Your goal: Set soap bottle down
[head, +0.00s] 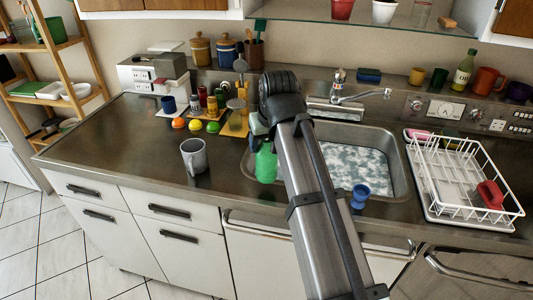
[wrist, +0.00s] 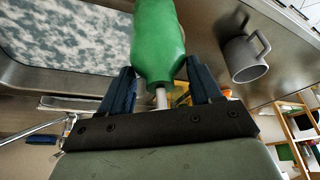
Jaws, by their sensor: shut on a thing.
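The green soap bottle (head: 266,164) shows in the head view at the left edge of the sink, partly hidden by my arm. In the wrist view the bottle (wrist: 158,38) sits between my two dark blue fingers, with its pale narrow neck toward the palm. My gripper (wrist: 161,70) is shut on its upper part. In the head view my arm mostly hides the gripper. The bottle looks about upright. I cannot tell whether its base touches the counter or sink rim.
A grey mug (head: 194,157) stands left of the bottle on the counter (head: 110,145). The sink (head: 400,175) is right of it, with a blue cup (head: 360,196) at its front edge. A white dish rack (head: 455,175) stands far right. The counter's left front is clear.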

